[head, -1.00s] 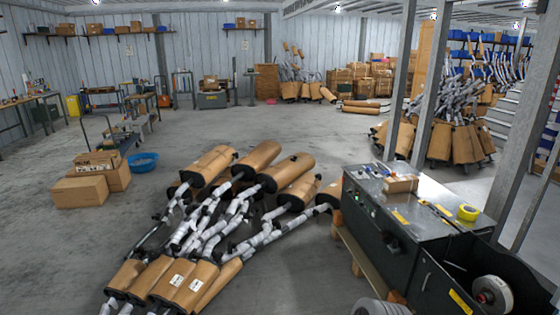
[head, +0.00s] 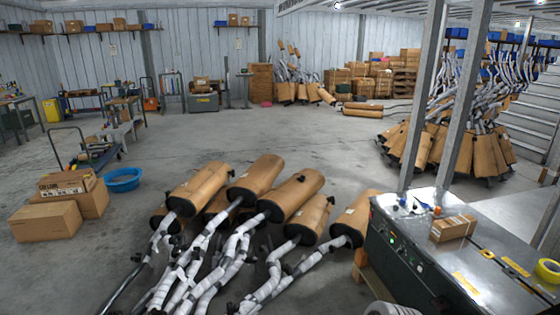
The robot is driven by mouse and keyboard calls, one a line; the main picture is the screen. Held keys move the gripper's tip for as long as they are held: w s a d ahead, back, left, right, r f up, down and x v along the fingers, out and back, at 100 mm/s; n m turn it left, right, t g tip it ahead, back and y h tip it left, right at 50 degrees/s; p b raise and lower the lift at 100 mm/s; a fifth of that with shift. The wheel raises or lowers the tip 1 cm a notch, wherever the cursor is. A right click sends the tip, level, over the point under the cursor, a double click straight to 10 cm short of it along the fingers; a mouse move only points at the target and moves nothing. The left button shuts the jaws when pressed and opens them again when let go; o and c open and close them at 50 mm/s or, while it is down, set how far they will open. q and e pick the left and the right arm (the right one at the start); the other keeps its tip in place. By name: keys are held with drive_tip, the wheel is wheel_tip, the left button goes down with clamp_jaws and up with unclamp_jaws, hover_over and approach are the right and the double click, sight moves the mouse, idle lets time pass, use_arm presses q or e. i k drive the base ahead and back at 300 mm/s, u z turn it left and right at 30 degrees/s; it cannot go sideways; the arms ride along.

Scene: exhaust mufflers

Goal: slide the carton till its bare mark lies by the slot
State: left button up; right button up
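A small brown carton (head: 453,228) lies on the steel top of the dark green machine (head: 410,262) at the lower right. A dark narrow line, perhaps the slot, runs over the top from beside the carton toward the lower right, past a yellow-and-black piece (head: 487,254). The carton is at the far left end of this line. A bare mark on the carton is too small to make out. Neither of my grippers shows in the head view.
A roll of yellow tape (head: 548,270) and small tools (head: 420,206) lie on the machine top. Wrapped mufflers (head: 250,205) cover the floor left of the machine. A steel post (head: 468,105) stands behind it. Cartons (head: 47,221) and a blue basin (head: 122,180) are at left; the middle floor is clear.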

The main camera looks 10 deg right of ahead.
sight(447, 229)
drive_tip(key=z, duration=0.3)
drive_tip(key=i, duration=2)
drive_tip(key=z, duration=1.75)
drive_tip(key=i, duration=1)
drive_tip(key=z, duration=1.1)
